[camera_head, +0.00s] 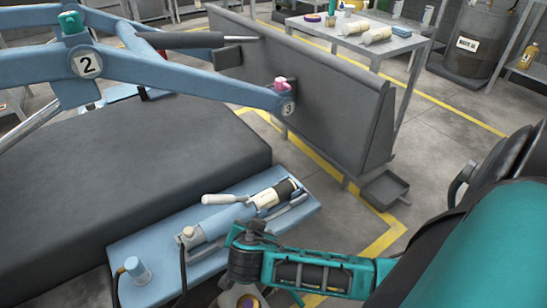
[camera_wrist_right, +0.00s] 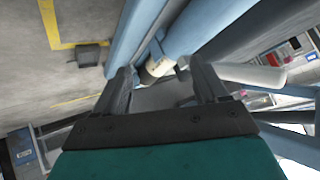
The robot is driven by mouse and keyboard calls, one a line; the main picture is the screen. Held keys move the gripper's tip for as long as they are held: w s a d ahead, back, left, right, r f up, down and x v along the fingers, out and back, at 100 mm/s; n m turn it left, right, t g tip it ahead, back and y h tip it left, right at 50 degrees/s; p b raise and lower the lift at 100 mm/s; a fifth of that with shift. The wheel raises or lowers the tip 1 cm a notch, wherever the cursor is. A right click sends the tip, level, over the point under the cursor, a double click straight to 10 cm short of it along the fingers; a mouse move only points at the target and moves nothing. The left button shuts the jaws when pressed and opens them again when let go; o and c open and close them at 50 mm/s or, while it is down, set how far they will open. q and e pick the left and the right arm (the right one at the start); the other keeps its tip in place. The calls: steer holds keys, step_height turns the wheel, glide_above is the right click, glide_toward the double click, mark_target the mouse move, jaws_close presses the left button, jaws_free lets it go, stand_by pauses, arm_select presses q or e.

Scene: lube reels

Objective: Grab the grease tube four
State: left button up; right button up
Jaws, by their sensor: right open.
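A cylinder with a cream band and a dark end (camera_head: 276,194) lies on the blue tray (camera_head: 123,252) beside the grey platform in the head view. It looks like a grease tube, but no number four is readable on it. In the right wrist view a cream-banded cylinder (camera_wrist_right: 155,71) shows beyond my right gripper (camera_wrist_right: 162,68), whose two fingers are spread apart with nothing held between them. In the head view my right arm reaches in over the tray's near edge; its fingers are hard to make out there. My left gripper is out of view.
A blue lift arm labelled 2 (camera_head: 88,65) and 3 crosses above. A grey upright panel (camera_head: 320,90) stands behind. A bench (camera_head: 415,41) with bottles is farther back.

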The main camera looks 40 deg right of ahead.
steer(key=w+d+r+m+h+b, duration=0.1)
steer(key=d+m+h+b, duration=0.15)
steer(key=d+m, duration=0.2)
steer(key=m+h+b, duration=0.1)
steer(key=b, duration=0.1)
glide_toward(274, 196)
steer(key=x, duration=0.4)
steer(key=shift+w, duration=0.1)
steer(key=b+x, duration=0.1)
steer(key=x, duration=0.4)
steer(key=shift+a+f+b, duration=0.1)
steer(key=shift+b, duration=0.3)
steer(key=shift+f, duration=0.1)
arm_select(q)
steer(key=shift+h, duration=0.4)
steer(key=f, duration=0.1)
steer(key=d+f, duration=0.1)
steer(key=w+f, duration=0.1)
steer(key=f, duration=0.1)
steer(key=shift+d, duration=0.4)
arm_select(e)
steer(key=shift+c, duration=0.3)
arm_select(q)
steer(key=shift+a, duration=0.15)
arm_select(e)
steer(key=c, duration=0.8)
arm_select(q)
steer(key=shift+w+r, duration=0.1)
